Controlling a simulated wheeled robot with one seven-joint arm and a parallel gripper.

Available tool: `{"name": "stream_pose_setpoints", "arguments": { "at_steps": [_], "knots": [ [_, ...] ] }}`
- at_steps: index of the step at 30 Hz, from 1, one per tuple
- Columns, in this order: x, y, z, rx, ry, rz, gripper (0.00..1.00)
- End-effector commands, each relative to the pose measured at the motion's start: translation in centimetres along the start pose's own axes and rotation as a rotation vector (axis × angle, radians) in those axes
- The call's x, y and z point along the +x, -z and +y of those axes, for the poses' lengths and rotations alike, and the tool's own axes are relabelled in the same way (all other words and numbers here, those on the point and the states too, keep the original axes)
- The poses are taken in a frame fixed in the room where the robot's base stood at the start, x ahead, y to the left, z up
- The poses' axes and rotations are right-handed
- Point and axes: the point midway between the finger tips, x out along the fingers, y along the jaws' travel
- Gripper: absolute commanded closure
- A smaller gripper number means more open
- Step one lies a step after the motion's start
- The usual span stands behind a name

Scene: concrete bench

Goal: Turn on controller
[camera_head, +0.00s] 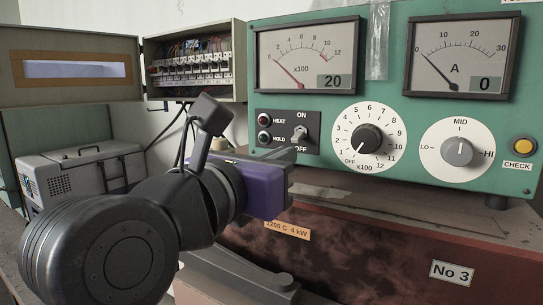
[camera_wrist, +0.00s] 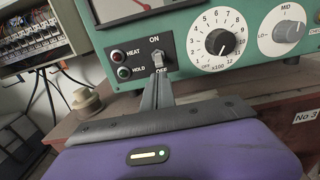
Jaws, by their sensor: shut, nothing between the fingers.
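The controller is a green panel (camera_head: 385,90). Its black switch plate (camera_head: 276,118) carries a small metal toggle switch (camera_head: 299,134) between the labels ON and OFF. The toggle also shows in the wrist view (camera_wrist: 158,60); I cannot tell for sure which way its lever is set. The red HEAT lamp (camera_head: 264,121) and green HOLD lamp (camera_head: 264,137) are on its left. My gripper (camera_head: 291,158), with a purple body, is shut and empty. In the wrist view its fingertips (camera_wrist: 157,78) are just below the toggle, covering part of the OFF label; contact is unclear.
A numbered dial (camera_head: 367,139), a LO-MID-HI knob (camera_head: 458,152) and a yellow CHECK button (camera_head: 524,146) are to the right. Two meters (camera_head: 306,55) (camera_head: 459,56) sit above. A brown furnace (camera_head: 350,255) is below. An open wiring box (camera_head: 195,60) stands left.

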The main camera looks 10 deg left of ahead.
Motion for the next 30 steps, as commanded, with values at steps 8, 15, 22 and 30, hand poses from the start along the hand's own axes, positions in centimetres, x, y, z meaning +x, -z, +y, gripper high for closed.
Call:
{"name": "stream_pose_setpoints", "arguments": {
  "at_steps": [8, 15, 22, 30],
  "knots": [
    [2.0, 0.0, 0.0, 0.000, -0.001, 0.000, 1.00],
    [2.1, 0.0, 0.0, 0.001, -0.001, 0.000, 1.00],
    [2.0, -0.2, 0.1, 0.001, -0.001, 0.014, 1.00],
    [1.9, -0.4, 0.0, 0.002, -0.001, 0.066, 1.00]
  ]
}}
